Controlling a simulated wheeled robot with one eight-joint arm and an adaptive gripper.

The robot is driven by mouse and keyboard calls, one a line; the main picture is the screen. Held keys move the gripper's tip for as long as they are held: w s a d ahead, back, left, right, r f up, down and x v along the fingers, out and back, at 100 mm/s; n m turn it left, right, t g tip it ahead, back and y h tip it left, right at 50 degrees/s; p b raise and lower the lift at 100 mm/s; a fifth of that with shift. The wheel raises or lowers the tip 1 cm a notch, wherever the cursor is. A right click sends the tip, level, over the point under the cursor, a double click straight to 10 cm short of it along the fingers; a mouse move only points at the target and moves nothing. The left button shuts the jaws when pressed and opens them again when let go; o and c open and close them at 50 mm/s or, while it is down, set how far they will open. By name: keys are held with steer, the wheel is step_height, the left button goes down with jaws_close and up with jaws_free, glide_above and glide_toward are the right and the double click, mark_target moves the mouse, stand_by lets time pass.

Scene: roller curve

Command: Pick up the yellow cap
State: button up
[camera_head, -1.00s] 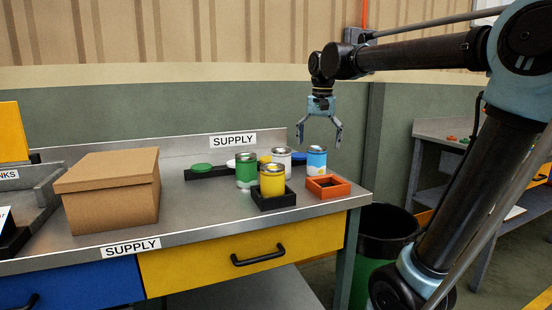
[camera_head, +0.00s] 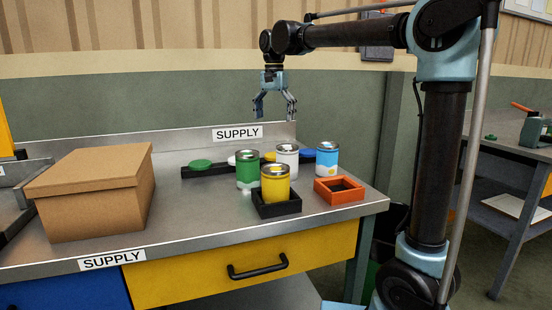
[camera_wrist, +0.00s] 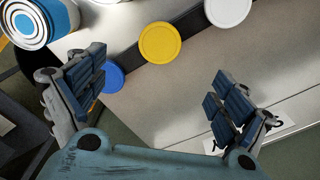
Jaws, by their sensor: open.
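The yellow cap (camera_wrist: 159,42) is a round disc on a dark strip, seen from above in the wrist view. It lies between a blue cap (camera_wrist: 113,79) and a white cap (camera_wrist: 227,8). In the head view the yellow cap (camera_head: 269,156) is mostly hidden behind cans. My gripper (camera_head: 275,113) is open and empty, pointing down well above the back of the bench. In the wrist view the yellow cap lies just beyond the gap between my fingers (camera_wrist: 160,92), apart from both.
A green can (camera_head: 248,170), a white can (camera_head: 286,161) and a blue can (camera_head: 327,159) stand near the strip. A yellow can (camera_head: 275,186) stands in a black tray (camera_head: 277,208). An orange tray (camera_head: 338,196) is empty. A cardboard box (camera_head: 95,205) fills the left.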

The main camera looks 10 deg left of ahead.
mark_target(275, 155)
step_height(275, 155, down, 13)
steer(key=shift+w+r, duration=0.1)
stand_by(0.6)
steer(key=shift+c, duration=0.4)
steer(key=c, duration=0.8)
